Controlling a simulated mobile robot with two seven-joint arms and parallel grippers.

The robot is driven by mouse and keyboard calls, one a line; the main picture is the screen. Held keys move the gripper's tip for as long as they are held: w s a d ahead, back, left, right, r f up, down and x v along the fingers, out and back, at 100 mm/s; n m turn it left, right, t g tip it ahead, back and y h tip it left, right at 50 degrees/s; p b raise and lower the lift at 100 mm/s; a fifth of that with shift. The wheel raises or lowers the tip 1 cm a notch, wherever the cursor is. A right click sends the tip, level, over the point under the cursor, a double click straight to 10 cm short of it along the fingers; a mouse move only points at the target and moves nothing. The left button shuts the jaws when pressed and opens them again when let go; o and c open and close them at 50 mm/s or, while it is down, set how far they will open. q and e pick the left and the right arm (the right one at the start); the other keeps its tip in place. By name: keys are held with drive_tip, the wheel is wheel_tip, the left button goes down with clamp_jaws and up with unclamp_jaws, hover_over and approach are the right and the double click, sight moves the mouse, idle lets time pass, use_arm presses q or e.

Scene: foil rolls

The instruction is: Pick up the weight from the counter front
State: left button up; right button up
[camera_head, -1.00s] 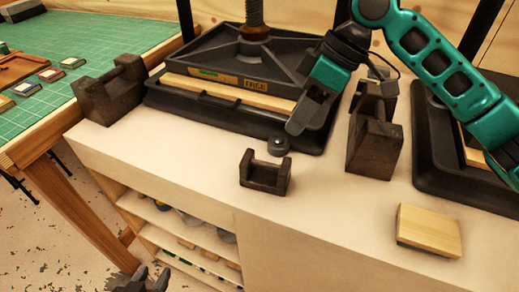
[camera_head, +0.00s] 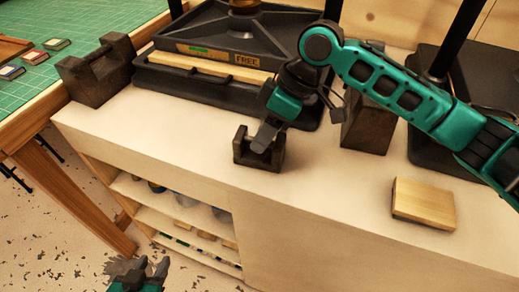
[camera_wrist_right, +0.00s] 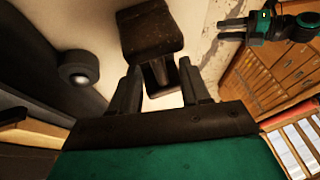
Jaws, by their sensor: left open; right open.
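The small dark iron weight (camera_head: 244,152) stands on the front of the pale counter (camera_head: 320,190). It has two raised ends with a bar between them. In the right wrist view the weight (camera_wrist_right: 152,32) lies ahead of the jaws, with its near part between the open fingers. My right gripper (camera_head: 262,143) reaches down onto the weight and hides part of it. In the right wrist view my right gripper (camera_wrist_right: 160,84) is open; contact cannot be told. My left gripper (camera_head: 139,268) is open and empty, low in front of the counter shelves.
A press (camera_head: 220,50) stands behind the weight. Larger dark weights stand at the left (camera_head: 97,80) and right (camera_head: 366,130). A wooden block (camera_head: 424,203) lies at the right. A small round dark object (camera_wrist_right: 78,70) sits beside the press. Open shelves (camera_head: 180,215) are below.

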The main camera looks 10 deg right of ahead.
drive_tip(key=shift+a+f, duration=0.3)
drive_tip(key=shift+f, duration=0.3)
drive_tip(key=shift+c, duration=0.2)
clamp_jaws()
idle(0.6)
drive_tip(key=shift+w+r, duration=0.15)
drive_tip(key=shift+r, duration=0.05)
